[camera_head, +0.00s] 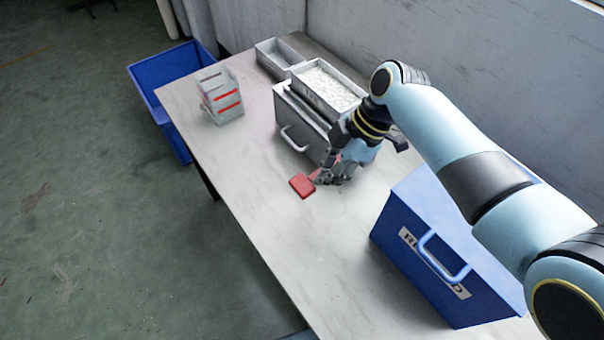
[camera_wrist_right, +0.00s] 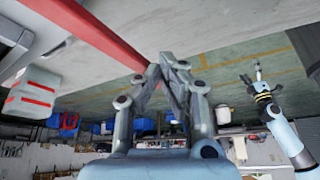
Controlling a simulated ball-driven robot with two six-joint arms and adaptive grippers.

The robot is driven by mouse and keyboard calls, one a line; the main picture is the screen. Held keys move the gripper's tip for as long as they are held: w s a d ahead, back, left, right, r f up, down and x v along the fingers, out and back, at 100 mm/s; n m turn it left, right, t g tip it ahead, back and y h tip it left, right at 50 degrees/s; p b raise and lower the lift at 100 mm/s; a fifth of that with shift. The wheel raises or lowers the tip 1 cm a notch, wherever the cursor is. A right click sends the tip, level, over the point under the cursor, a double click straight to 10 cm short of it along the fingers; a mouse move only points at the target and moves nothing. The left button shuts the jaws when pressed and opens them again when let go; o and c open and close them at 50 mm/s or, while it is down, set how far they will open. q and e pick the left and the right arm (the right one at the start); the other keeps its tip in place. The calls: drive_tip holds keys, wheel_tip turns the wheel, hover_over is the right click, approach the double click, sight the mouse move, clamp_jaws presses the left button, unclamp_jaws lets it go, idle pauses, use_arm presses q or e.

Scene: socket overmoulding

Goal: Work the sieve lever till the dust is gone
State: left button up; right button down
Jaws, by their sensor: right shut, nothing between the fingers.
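The grey metal sieve box (camera_head: 303,120) stands on the table with a tray of white granules (camera_head: 328,88) on top. Its red lever ends in a red paddle (camera_head: 302,186) at the front right. In the right wrist view the red lever bar (camera_wrist_right: 95,38) runs from the upper left towards the fingertips. My right gripper (camera_head: 333,178) is shut and empty, close beside the lever; its fingertips (camera_wrist_right: 168,66) show together there. I cannot tell whether they touch the bar. My left gripper (camera_wrist_right: 253,76) shows small and far off in the right wrist view, its opening unclear. My right arm hides the sieve's right side.
An empty metal tray (camera_head: 279,58) lies behind the sieve. A pale box with red stripes (camera_head: 221,97) stands left. A blue lettered bin (camera_head: 430,262) stands at the front right; another blue bin (camera_head: 168,80) is beyond the left edge. The table's front middle is clear.

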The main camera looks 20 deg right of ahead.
drive_tip(key=v, duration=1.1)
drive_tip(key=shift+r, duration=0.2)
drive_tip(key=shift+d, duration=0.15)
idle(0.6)
